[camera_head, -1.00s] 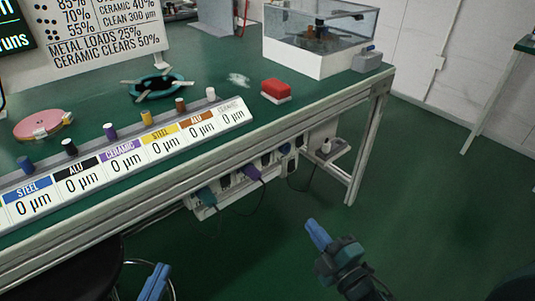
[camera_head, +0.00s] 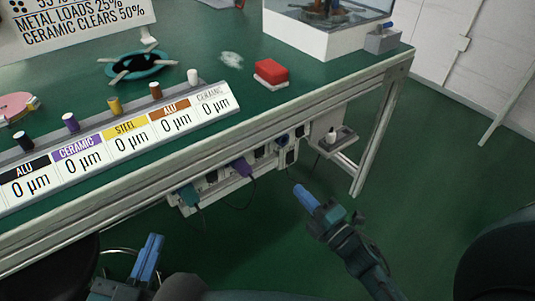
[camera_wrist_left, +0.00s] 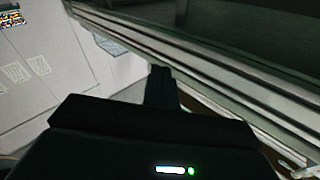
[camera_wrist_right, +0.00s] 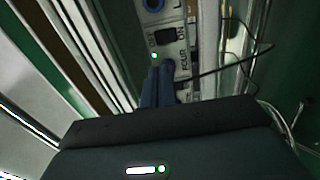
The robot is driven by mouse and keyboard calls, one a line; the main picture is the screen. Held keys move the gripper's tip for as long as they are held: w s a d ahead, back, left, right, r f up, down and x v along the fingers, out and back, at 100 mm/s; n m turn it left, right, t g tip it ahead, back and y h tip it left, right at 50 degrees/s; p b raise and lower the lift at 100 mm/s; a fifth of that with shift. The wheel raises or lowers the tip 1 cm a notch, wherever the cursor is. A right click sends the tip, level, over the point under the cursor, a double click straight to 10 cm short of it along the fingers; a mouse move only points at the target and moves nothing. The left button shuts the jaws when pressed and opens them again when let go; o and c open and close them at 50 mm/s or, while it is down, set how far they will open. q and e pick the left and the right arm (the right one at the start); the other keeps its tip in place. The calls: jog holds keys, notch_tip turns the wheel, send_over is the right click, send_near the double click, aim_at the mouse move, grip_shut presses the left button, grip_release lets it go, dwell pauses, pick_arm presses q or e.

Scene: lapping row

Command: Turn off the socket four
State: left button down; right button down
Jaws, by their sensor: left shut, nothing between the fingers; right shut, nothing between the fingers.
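The socket strip (camera_head: 217,192) hangs under the front edge of the bench, with several plugs and dark switches. In the right wrist view a section of the strip (camera_wrist_right: 181,47) reads "FOUR". A dark switch (camera_wrist_right: 166,36) with ON and OFF marks and a lit green lamp (camera_wrist_right: 154,56) sit beside that label. My right gripper (camera_head: 299,190) is shut and empty, in front of the strip's right part; its blue fingertips (camera_wrist_right: 158,72) appear just below the lamp and switch. Contact cannot be told. My left gripper (camera_head: 153,240) is shut and empty, low in front of the bench.
A teal plug (camera_head: 187,195) and a purple plug (camera_head: 240,168) sit in the strip, with cables hanging. The bench rail (camera_head: 215,143) runs above it. A grey shelf box (camera_head: 335,140) and a bench leg (camera_head: 378,140) stand to the right. Floor (camera_head: 430,190) is open there.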

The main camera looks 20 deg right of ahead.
aim_at(261, 148)
jog(key=b+x, duration=0.2)
jog(key=x, duration=1.1)
jog(key=shift+w+b, duration=0.2)
jog(key=shift+b, duration=0.15)
pick_arm(q)
jog(key=shift+w+d+r+h, duration=0.1)
jog(key=shift+d+r+h, duration=0.05)
jog(key=shift+d+h, duration=0.2)
pick_arm(e)
jog(key=shift+w+a+r, duration=0.1)
jog(key=shift+w+a, duration=0.1)
jog(key=shift+w, duration=0.1)
pick_arm(q)
jog(key=shift+r, duration=0.1)
pick_arm(e)
jog(key=shift+r, duration=0.1)
jog(key=shift+w+r+g+p, duration=0.15)
jog(key=shift+w+g+p, duration=0.15)
jog(key=shift+p, duration=0.85)
pick_arm(q)
jog(key=shift+a+f+y, duration=0.35)
jog(key=shift+y, duration=0.1)
pick_arm(e)
jog(key=shift+r, duration=0.1)
